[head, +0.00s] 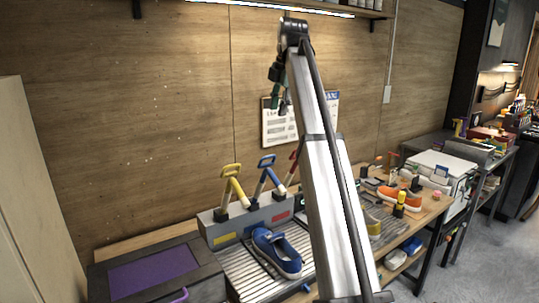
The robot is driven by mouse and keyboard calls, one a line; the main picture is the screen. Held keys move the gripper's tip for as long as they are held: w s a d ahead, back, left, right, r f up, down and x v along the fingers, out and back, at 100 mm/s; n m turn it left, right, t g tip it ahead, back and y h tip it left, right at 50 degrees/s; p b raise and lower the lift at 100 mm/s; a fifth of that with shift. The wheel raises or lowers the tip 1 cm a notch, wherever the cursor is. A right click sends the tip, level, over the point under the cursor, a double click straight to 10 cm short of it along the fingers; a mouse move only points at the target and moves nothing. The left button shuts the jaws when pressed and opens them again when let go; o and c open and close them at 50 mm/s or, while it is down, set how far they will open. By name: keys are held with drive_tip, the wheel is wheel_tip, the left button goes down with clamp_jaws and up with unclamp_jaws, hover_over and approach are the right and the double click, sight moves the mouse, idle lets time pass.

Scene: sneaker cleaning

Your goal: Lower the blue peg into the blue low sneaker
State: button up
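The blue peg (265,175), with a loop-like handle, stands tilted in the grey rack (212,232) against the back of the bench, between a yellow and a red peg. The blue low sneaker (277,252) sits on the ribbed grey tray (241,276) in front of the rack, its opening facing up. My gripper (284,108) hangs from the far end of my raised arm, above the rack and apart from the blue peg. It is small and dark, and its fingers are not clear. Nothing is seen held in it.
The yellow peg (232,184) stands left of the blue one, and the red peg (292,167) is partly behind my arm. A dark box with a purple panel (152,270) lies left. An orange sneaker (401,197) and tools crowd the right. Space above the blue sneaker is clear.

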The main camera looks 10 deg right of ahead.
drive_tip(key=p, duration=0.4)
hover_over(271, 170)
drive_tip(key=s+x, duration=0.1)
drive_tip(key=x, duration=0.4)
drive_tip(key=s+d+x, duration=0.1)
drive_tip(key=x, duration=0.4)
drive_tip(key=s+f+x, duration=0.1)
drive_tip(key=x, duration=0.5)
drive_tip(key=shift+s+d, duration=0.25)
drive_tip(key=shift+d, duration=0.1)
drive_tip(key=shift+c, duration=0.3)
clamp_jaws()
